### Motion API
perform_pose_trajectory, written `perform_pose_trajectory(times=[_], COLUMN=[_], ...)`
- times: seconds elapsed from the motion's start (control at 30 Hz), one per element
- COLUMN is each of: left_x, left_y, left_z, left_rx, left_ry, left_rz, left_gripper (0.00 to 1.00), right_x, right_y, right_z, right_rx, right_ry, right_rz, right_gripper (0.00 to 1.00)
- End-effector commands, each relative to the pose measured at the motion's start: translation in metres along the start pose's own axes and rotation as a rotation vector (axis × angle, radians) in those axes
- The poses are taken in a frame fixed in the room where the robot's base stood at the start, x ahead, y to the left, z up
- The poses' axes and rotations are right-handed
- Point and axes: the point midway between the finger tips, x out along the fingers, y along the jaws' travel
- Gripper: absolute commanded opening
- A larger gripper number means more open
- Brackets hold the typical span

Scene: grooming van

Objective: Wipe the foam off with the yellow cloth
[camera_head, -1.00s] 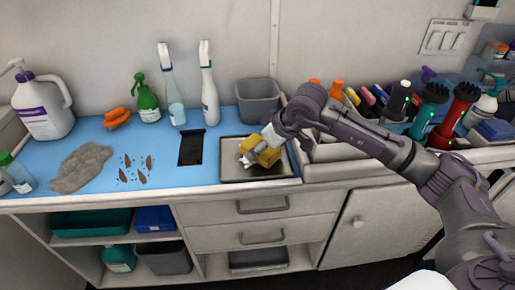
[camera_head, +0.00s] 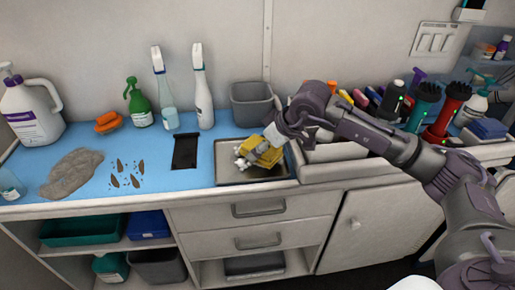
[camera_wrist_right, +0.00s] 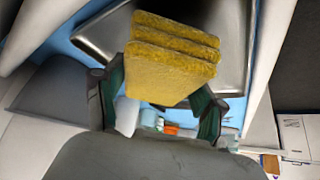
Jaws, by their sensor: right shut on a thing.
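The yellow cloth (camera_head: 268,157) is a thick folded piece in my right gripper (camera_head: 258,150), over the shallow metal tray (camera_head: 225,177) on the blue counter. In the wrist view, the cloth (camera_wrist_right: 172,62) sits between the dark green pads of my right gripper (camera_wrist_right: 160,92), which is shut on it. The tray (camera_wrist_right: 97,38) shows behind the cloth. I cannot tell whether the cloth touches the tray. Small whitish-grey lumps show beside the cloth in the head view; I cannot tell whether they are foam or fingertips. My left gripper is not in view.
A grey bin (camera_head: 252,106) stands behind the tray. A black strip (camera_head: 185,151), brown marks (camera_head: 127,174) and a grey clump (camera_head: 72,174) lie left of it. Spray bottles (camera_head: 203,95) stand at the back. A divided organizer (camera_head: 322,152) with clippers is close on the right.

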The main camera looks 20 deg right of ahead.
Motion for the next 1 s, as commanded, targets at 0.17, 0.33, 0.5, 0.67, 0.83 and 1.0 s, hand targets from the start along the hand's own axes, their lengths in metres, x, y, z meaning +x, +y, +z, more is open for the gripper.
perform_pose_trajectory(times=[0.17, 0.33, 0.5, 0.67, 0.83, 1.0], left_x=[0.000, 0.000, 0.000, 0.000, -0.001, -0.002], left_y=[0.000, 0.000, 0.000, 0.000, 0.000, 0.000], left_z=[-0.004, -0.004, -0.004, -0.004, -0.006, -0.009], left_rx=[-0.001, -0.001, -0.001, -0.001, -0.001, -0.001], left_ry=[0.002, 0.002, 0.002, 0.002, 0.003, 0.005], left_rz=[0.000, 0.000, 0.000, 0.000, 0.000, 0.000], left_gripper=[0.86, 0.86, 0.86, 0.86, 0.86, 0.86], right_x=[0.005, 0.009, 0.014, 0.015, 0.017, 0.021], right_y=[0.008, -0.001, -0.012, -0.016, -0.024, -0.035], right_z=[0.010, 0.003, -0.007, -0.011, -0.021, -0.030], right_rx=[0.006, 0.007, 0.007, 0.008, 0.005, 0.005], right_ry=[-0.030, -0.030, -0.027, -0.022, -0.015, -0.014], right_rz=[0.018, 0.015, 0.011, 0.010, 0.008, 0.008], right_gripper=[0.42, 0.42, 0.42, 0.42, 0.42, 0.42])
